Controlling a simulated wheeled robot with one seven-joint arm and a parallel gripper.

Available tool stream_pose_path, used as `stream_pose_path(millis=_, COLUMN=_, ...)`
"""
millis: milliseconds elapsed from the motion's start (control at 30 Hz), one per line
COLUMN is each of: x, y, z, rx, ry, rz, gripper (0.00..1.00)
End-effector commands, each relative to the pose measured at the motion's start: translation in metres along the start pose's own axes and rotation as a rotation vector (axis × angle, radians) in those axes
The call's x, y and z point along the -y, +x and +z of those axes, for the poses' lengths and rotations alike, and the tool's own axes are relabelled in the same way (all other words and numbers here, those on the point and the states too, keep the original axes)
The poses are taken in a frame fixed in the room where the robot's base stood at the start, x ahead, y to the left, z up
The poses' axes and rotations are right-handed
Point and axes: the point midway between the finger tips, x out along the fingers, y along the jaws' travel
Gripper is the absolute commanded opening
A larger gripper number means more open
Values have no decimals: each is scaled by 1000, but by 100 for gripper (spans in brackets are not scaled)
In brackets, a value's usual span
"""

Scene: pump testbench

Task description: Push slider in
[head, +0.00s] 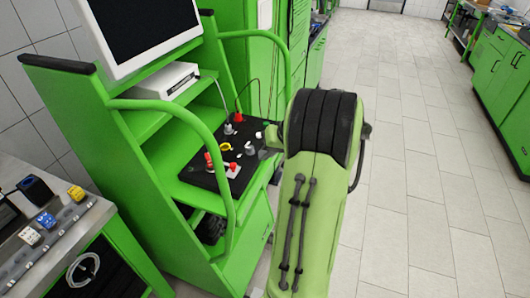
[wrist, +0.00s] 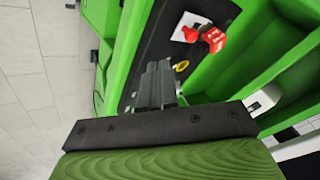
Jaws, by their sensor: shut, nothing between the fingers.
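A black control panel (head: 200,178) lies on the green testbench and carries several small controls. I cannot tell for sure which one is the slider. A white plate with a red part (head: 232,170), a red knob (head: 208,162) and a yellow ring (head: 225,146) sit on the panel. My gripper (head: 265,153) is at the panel's right edge, partly hidden by my arm. In the wrist view my gripper (wrist: 160,72) is shut and empty, beside the yellow ring (wrist: 181,66). A red block (wrist: 213,39) and a white plate with a red knob (wrist: 190,29) are farther up.
Grey and white knobs (head: 249,148) and a red plug with a cable (head: 238,117) are on the panel. Green curved handrails (head: 205,145) flank the bench. A monitor (head: 145,28) and a white box (head: 166,80) stand behind. The tiled floor (head: 420,180) is clear to the right.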

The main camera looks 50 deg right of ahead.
Motion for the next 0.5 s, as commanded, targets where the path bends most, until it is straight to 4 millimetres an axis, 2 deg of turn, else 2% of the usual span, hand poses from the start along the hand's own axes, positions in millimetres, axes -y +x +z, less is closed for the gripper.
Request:
stream_pose_path(millis=33, x=0, y=14, z=2, rx=6, ry=0, rz=-2, gripper=0)
stream_pose_path(millis=233, x=0, y=58, z=2, rx=5, ry=0, rz=-1, gripper=0)
stream_pose_path(millis=400, x=25, y=72, z=2, rx=2, ry=-4, rz=-1, gripper=0)
stream_pose_path(millis=500, x=31, y=76, z=2, rx=1, ry=-1, rz=1, gripper=0)
